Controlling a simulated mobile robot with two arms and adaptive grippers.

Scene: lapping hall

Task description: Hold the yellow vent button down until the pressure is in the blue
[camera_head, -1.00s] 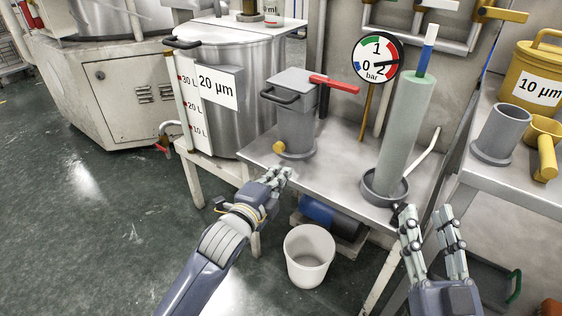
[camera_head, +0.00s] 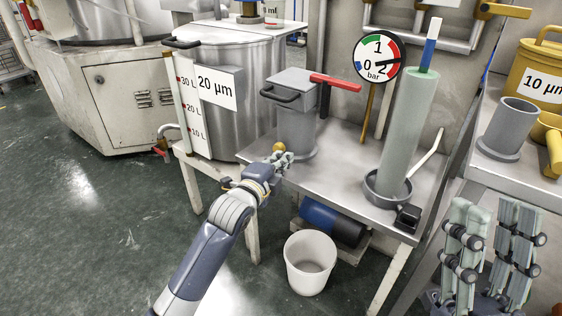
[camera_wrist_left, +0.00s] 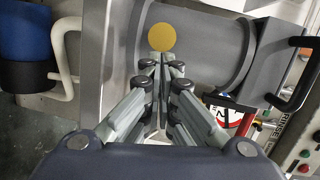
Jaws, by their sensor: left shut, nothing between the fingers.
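The yellow vent button (camera_head: 279,148) is a round knob low on the front of a grey housing (camera_head: 296,118). In the left wrist view it is a yellow disc (camera_wrist_left: 161,37) straight beyond the fingertips. My left gripper (camera_head: 284,158) is shut and empty, its tips at the button; I cannot tell whether they touch or press it. The round pressure gauge (camera_head: 378,58) has blue by 0, green at the top and red by 2. Its needle is too small to read surely. My right gripper (camera_head: 490,240) is open and empty at lower right.
The housing, with a red lever (camera_head: 335,82), stands on a steel table (camera_head: 330,168). A pale green column (camera_head: 407,130) stands in a grey dish to the right. A white bucket (camera_head: 310,265) is on the floor below. A steel tank (camera_head: 240,90) stands behind left.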

